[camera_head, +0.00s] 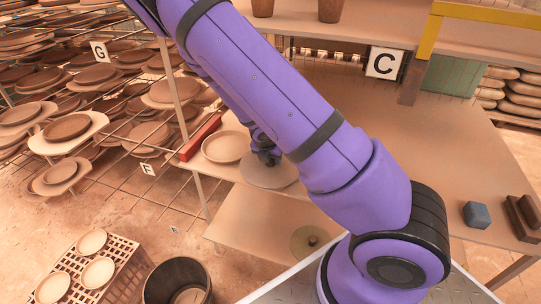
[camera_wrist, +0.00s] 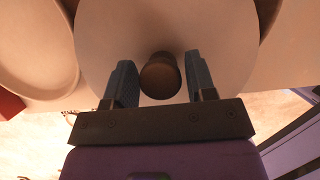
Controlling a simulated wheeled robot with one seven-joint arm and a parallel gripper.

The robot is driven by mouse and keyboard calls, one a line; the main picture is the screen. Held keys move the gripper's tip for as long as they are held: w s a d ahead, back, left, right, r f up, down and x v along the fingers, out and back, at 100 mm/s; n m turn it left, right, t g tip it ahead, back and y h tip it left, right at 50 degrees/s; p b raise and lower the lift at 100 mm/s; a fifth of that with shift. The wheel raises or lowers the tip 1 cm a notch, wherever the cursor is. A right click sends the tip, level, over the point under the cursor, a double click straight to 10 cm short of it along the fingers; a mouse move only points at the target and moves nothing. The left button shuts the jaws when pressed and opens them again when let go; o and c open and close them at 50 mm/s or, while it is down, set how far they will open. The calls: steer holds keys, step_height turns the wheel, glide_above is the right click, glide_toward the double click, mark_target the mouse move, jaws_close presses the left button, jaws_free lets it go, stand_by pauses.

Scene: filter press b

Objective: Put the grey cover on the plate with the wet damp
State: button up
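A flat, round grey cover (camera_head: 268,175) with a dark brown knob lies on the table, partly under my gripper. In the wrist view the pale disc of the cover (camera_wrist: 160,25) fills the middle, with its knob (camera_wrist: 160,76) between my fingers. My gripper (camera_head: 267,153) is open around the knob; in the wrist view its blue-grey fingers (camera_wrist: 162,85) show narrow gaps on both sides. A pale round plate (camera_head: 226,146) lies just left of the cover, and shows at the wrist view's left edge (camera_wrist: 35,50). I cannot tell whether its surface is damp.
A second disc with a knob (camera_head: 309,241) lies on the lower shelf. Racks of plates (camera_head: 95,73) stand left, beside a red bar (camera_head: 200,137). A crate (camera_head: 122,262) bearing plates and a dark bucket (camera_head: 178,283) stand front left. A blue block (camera_head: 477,214) sits right.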

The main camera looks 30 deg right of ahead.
steer(key=shift+o, duration=0.6)
steer(key=shift+r, duration=0.15)
steer(key=v, duration=1.2)
stand_by(0.6)
